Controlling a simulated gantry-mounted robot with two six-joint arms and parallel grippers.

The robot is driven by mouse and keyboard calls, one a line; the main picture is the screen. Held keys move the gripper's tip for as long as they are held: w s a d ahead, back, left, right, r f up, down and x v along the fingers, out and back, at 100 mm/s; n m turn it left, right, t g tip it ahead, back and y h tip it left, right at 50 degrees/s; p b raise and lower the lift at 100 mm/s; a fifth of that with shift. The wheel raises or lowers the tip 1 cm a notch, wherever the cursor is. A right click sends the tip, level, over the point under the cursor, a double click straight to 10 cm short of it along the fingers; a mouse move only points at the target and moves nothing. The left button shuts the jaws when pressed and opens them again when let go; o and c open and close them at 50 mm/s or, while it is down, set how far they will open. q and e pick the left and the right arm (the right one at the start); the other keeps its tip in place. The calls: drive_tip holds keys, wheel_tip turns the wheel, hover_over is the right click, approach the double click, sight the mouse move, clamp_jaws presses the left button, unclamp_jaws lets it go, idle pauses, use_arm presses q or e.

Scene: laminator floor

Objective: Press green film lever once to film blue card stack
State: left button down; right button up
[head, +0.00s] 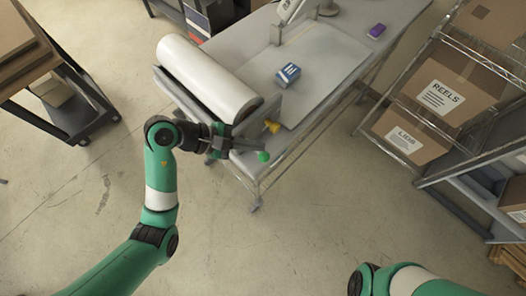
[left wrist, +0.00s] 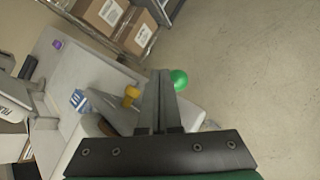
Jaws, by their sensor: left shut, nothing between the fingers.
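The green film lever's round knob (head: 263,157) sticks out at the near end of the laminator bench; it also shows in the left wrist view (left wrist: 179,79). My left gripper (head: 230,145) is shut and empty, beside the lever and left of the knob. In the left wrist view its closed fingers (left wrist: 160,74) show just left of the knob; I cannot tell whether they touch the lever. The blue card stack (head: 288,74), with white markings, lies on the bench top, and shows in the left wrist view (left wrist: 79,99). My right gripper is out of view.
A large white film roll (head: 205,75) lies along the bench's left side. A yellow knob (head: 271,126) stands near the green one. A purple block (head: 376,31) sits at the far right of the bench. Shelves with cardboard boxes (head: 440,92) stand right. The floor in front is clear.

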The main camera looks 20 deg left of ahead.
sight(262, 154)
use_arm(q)
drive_tip(key=shift+f, duration=0.15)
drive_tip(key=shift+d+f, duration=0.1)
drive_tip(key=shift+f, duration=0.2)
drive_tip(key=shift+s+d+f+b, duration=0.1)
drive_tip(key=shift+d+f+b, duration=0.05)
drive_tip(key=shift+f+b, duration=0.45)
drive_tip(key=shift+s+d+f+b, duration=0.1)
drive_tip(key=shift+d+f+b, duration=0.05)
drive_tip(key=shift+f+b, duration=0.35)
idle(1.4)
idle(0.5)
drive_tip(key=shift+w+a+r+p, duration=0.1)
drive_tip(key=shift+a+r+p, duration=0.1)
drive_tip(key=shift+r+p, duration=0.55)
drive_tip(key=shift+w+a+r+p, duration=0.1)
drive_tip(key=shift+a+r+p, duration=0.1)
drive_tip(key=shift+r+p, duration=0.55)
drive_tip(key=r+p, duration=0.1)
drive_tip(key=a+r+p, duration=0.1)
drive_tip(key=r, duration=0.1)
drive_tip(key=r+p, duration=0.1)
drive_tip(key=r, duration=0.1)
drive_tip(key=shift+w+a, duration=0.15)
drive_tip(key=shift+w, duration=0.1)
